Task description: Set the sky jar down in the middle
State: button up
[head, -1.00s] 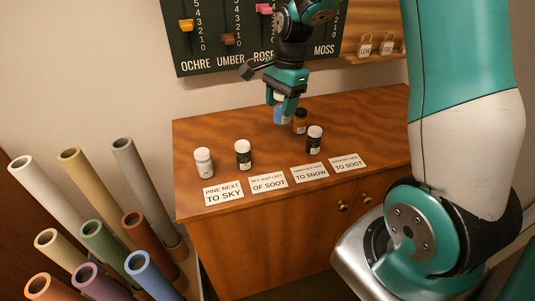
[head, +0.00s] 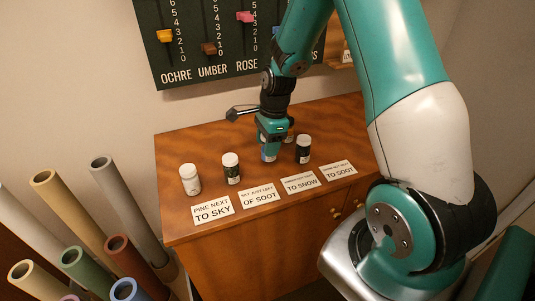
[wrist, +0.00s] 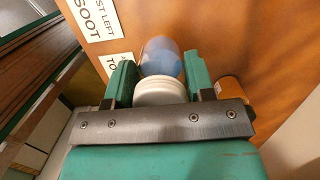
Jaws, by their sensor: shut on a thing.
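The sky jar, blue with a white lid, is between the fingers of my gripper (head: 270,146). Its blue body (head: 268,157) shows just below the fingers in the head view. In the wrist view its white lid (wrist: 160,92) and blue body (wrist: 163,60) are upright between the two green fingers. My gripper is shut on it, over the table (head: 205,150), in the gap between two dark jars. I cannot tell whether its base touches the wood.
A white jar (head: 189,179) and a dark jar (head: 231,168) stand left of the sky jar. Another dark jar (head: 303,149) stands to its right. An amber jar (head: 290,136) is close behind, partly hidden. Cards such as "PINE NEXT TO SKY" (head: 212,210) line the front edge.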

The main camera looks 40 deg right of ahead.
jog(key=shift+f, duration=2.15)
jog(key=shift+f, duration=0.1)
jog(key=o, duration=0.9)
jog(key=shift+o, duration=0.2)
